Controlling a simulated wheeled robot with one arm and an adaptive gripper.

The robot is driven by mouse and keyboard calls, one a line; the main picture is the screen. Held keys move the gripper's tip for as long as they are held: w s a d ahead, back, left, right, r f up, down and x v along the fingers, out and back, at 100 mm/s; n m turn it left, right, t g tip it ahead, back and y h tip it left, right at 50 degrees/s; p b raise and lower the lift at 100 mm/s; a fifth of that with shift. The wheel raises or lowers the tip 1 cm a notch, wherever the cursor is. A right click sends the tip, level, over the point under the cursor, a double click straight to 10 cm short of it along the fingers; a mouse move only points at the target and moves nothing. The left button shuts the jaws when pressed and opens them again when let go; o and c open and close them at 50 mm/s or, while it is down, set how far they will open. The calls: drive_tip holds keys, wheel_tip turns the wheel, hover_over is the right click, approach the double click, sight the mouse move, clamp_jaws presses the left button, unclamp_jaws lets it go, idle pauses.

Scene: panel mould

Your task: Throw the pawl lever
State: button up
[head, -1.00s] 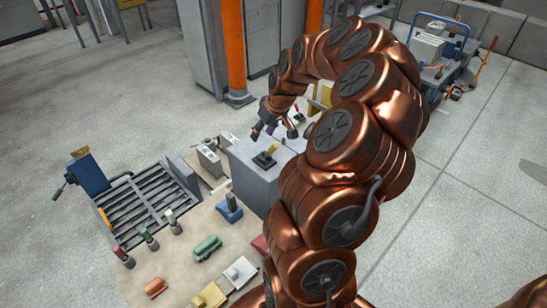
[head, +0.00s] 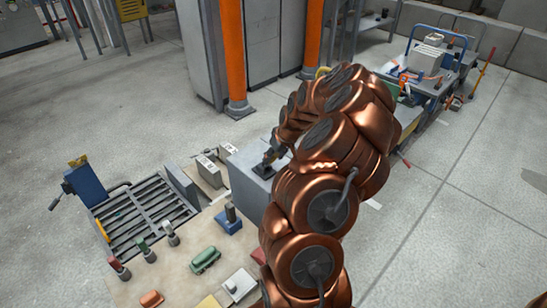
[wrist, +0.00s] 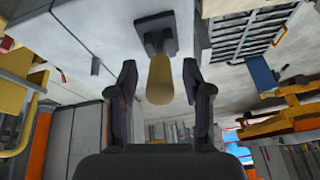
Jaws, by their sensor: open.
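The pawl lever (wrist: 161,80) has a yellow rounded handle on a dark square base (wrist: 158,34), fixed to a pale grey box (wrist: 85,30). In the wrist view the handle stands between the two fingers of my gripper (wrist: 159,70), with a visible gap on each side. My gripper is open. In the head view my gripper (head: 274,158) is at the top of the grey box (head: 242,172), over the lever's dark base (head: 263,171). The yellow handle is hidden there.
Left of the box stand a slatted frame (head: 140,215) and a blue crank unit (head: 85,182). On the panel are a blue block with a dark handle (head: 229,218), a green cylinder (head: 204,259) and several coloured-top handles. An orange column (head: 229,60) rises behind.

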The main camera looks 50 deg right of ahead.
drive_tip(key=shift+w+f, duration=0.1)
drive_tip(key=shift+f, duration=0.15)
clamp_jaws()
idle(0.6)
